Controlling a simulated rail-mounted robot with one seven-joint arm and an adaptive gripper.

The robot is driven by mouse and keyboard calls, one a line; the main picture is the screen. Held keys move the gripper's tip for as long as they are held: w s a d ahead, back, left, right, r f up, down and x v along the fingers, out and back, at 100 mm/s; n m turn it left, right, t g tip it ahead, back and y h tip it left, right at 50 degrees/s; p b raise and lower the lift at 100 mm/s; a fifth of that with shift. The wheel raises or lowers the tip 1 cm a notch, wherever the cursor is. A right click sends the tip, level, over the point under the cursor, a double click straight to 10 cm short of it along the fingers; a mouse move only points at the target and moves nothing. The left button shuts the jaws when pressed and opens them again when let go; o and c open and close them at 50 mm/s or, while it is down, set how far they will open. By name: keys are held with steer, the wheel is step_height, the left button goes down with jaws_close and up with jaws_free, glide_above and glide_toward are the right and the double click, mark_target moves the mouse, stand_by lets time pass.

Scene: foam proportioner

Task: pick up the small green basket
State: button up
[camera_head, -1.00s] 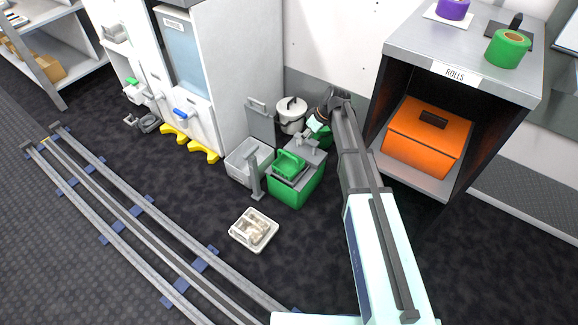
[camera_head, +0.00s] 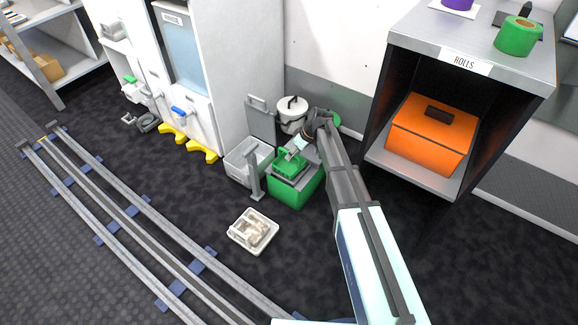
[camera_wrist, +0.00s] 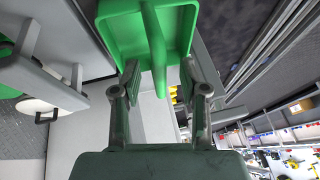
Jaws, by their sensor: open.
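The small green basket (camera_head: 287,165) sits on top of the green box with a grey top (camera_head: 293,192), beside the cabinet. My gripper (camera_head: 295,150) is at the basket, reaching down from the upper right and covering part of it. In the wrist view the basket (camera_wrist: 113,32) fills the top middle, and its handle (camera_wrist: 156,48) runs down between my fingers. My gripper (camera_wrist: 160,80) is open, with one finger on each side of the handle. I cannot tell whether either finger touches it.
A grey bin (camera_head: 245,165) and a grey post (camera_head: 255,178) stand just left of the green box. A white lidded pot (camera_head: 292,115) is behind. A white tray (camera_head: 254,232) lies on the floor in front. The shelf with an orange case (camera_head: 432,135) stands to the right.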

steer(key=shift+x, duration=0.9)
jaws_close()
